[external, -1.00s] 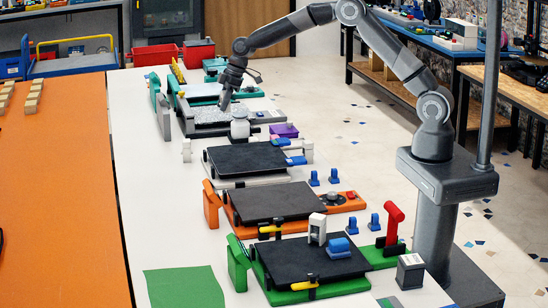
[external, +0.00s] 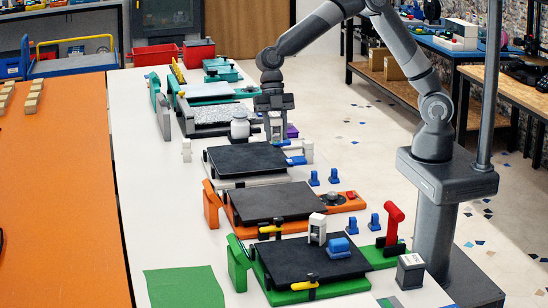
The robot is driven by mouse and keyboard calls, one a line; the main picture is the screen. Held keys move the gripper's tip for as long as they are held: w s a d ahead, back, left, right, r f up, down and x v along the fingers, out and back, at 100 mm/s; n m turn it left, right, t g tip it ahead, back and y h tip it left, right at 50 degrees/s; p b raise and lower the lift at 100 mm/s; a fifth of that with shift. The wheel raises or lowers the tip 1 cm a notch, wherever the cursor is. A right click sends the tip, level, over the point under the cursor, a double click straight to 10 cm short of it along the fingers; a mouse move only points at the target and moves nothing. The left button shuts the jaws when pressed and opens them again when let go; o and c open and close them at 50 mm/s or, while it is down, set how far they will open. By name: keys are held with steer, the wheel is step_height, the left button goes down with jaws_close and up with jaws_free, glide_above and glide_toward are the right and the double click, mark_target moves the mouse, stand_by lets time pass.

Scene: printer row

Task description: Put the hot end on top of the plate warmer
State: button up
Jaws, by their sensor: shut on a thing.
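My gripper (external: 275,122) points down at the right side of the far machines, beside a purple block (external: 292,131). It is shut on a small pale grey piece (external: 276,132), mostly hidden by the fingers; it may be the hot end, but the picture is too small to be sure. A row of flat-plated machines runs along the white table: grey speckled (external: 218,114), white with a black plate (external: 245,158), orange (external: 345,205) and green (external: 330,290). I cannot tell which thing is the plate warmer.
A white block (external: 317,228) and a blue block (external: 339,247) sit on the green machine's black plate. Blue pieces (external: 314,178) stand along the right edge.

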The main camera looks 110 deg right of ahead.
steer(key=shift+n, duration=0.3)
steer(key=a+f, duration=0.2)
steer(key=a, duration=0.2)
steer(key=w+a+f, duration=0.1)
steer(key=a+f, duration=0.1)
steer(key=a, duration=0.2)
steer(key=w+a+f, duration=0.1)
steer(key=a+f, duration=0.1)
steer(key=a, duration=0.2)
steer(key=shift+a+f, duration=0.2)
steer(key=shift+f, duration=2.25)
steer(key=o, duration=1)
steer(key=shift+f, duration=0.15)
steer(key=v, duration=1.2)
steer(key=shift+r, duration=0.25)
